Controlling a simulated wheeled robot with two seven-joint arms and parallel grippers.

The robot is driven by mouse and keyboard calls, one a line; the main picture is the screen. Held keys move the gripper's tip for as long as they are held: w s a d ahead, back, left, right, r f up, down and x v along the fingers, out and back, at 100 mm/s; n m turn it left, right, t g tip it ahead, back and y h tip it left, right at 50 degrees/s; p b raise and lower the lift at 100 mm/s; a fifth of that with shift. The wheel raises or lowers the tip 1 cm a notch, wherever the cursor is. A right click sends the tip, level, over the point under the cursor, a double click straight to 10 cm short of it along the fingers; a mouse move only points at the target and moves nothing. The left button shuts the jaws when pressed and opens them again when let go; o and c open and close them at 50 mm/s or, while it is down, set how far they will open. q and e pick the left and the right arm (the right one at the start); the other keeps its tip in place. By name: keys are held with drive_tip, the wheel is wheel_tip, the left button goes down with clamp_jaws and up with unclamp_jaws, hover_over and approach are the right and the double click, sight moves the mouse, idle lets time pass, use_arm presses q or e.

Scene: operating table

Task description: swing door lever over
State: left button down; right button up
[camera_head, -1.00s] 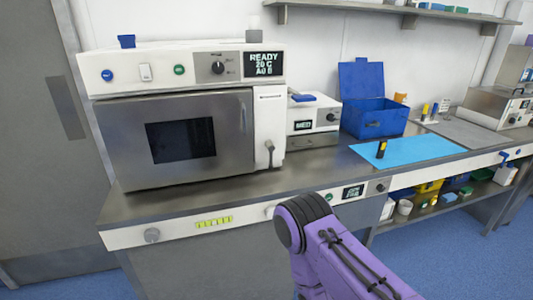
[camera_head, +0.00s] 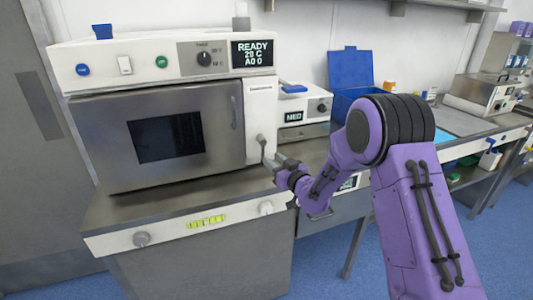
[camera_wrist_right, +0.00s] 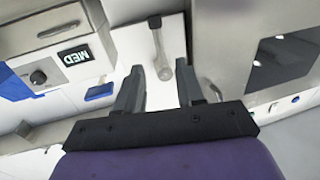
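The door lever (camera_head: 262,143) is a small grey handle on the white panel at the right side of the steel door (camera_head: 168,135) of the white sterilizer cabinet. The door is shut. The lever hangs roughly straight down, and its lower end is partly hidden by my gripper in the head view. In the wrist view the lever (camera_wrist_right: 159,48) shows just beyond and between the fingertips. My right gripper (camera_head: 278,163) is just right of the lever. In the wrist view the right gripper (camera_wrist_right: 160,85) is open, with nothing held between its fingers. My left gripper is not in view.
A blue bin (camera_head: 350,68) with a raised lid is farther right. The steel counter front edge (camera_head: 150,222) is clear.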

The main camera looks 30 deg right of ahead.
sight(263, 153)
drive_tip(key=w+p, duration=0.1)
drive_tip(key=w, duration=0.4)
drive_tip(key=shift+w+d, duration=0.1)
drive_tip(key=shift+w, duration=0.05)
clamp_jaws()
